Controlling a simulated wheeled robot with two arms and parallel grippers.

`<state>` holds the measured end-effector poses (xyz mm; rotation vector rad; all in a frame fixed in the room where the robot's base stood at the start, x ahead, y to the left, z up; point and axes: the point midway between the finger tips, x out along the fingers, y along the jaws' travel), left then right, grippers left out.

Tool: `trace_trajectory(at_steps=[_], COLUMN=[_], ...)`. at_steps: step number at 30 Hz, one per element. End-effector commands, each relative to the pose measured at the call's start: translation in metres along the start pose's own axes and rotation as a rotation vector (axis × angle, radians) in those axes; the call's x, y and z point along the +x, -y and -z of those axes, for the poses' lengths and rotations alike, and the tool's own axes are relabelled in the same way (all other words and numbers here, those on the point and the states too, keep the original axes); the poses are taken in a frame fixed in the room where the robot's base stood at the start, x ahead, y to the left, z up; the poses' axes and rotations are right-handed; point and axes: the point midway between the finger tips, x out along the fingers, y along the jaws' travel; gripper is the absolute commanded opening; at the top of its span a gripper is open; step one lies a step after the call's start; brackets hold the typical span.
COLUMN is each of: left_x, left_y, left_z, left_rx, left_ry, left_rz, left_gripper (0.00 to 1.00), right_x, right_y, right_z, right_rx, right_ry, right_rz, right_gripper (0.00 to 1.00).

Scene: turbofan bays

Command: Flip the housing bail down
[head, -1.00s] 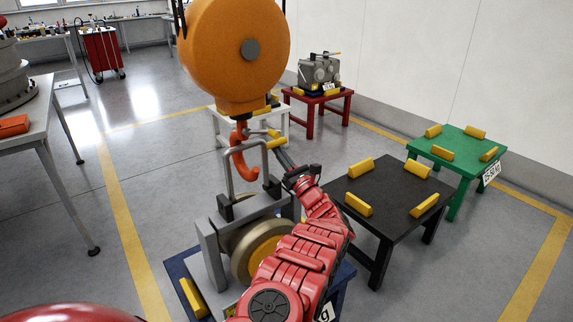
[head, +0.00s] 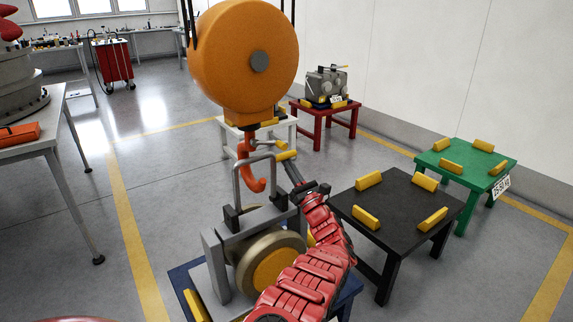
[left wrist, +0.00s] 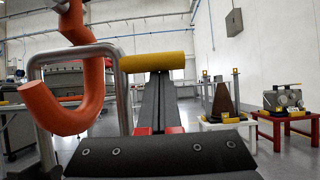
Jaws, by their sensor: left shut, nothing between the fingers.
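The housing (head: 216,262) is a grey frame around a drum with a yellow-brown face, on a blue stand. Its bail (head: 238,182) is a grey metal loop standing roughly upright. A yellow cylindrical grip (head: 286,155) sits beside the bail's upper right side. The left wrist view shows the bail (left wrist: 123,90) and grip (left wrist: 157,63) close up. My left gripper (head: 291,168) is shut and empty, its dark fingers (left wrist: 155,95) reaching toward the grip; whether they touch it is unclear. An orange-red hook (head: 246,172) hangs at the bail's opening. My right gripper is not in view.
The hook hangs from a big orange hoist body (head: 243,60) above the housing. A black table (head: 395,207) with yellow blocks stands close right, a green one (head: 465,162) beyond. A red table (head: 325,108) carries a grey machine. Open floor lies left.

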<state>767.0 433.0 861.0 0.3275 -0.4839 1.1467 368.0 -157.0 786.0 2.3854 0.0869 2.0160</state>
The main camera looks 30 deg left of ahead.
Motion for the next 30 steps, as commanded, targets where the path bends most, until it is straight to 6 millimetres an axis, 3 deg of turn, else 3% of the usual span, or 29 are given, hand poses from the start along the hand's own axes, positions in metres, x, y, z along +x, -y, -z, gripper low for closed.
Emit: trace_trajectory(at_steps=[10, 22, 30], left_x=[-0.007, -0.08, -0.099], left_y=[0.002, -0.001, -0.004], left_z=[-0.005, -0.006, -0.006], left_rx=[-0.003, 0.003, 0.004], left_ry=[0.002, -0.002, 0.0], left_rz=[0.002, -0.001, -0.007], left_gripper=[0.0, 0.0, 0.0], right_x=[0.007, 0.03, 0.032], right_y=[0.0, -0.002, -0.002], right_z=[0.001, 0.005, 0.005], right_rx=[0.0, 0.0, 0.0], right_ry=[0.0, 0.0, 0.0], right_rz=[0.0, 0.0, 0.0], right_gripper=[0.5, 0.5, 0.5])
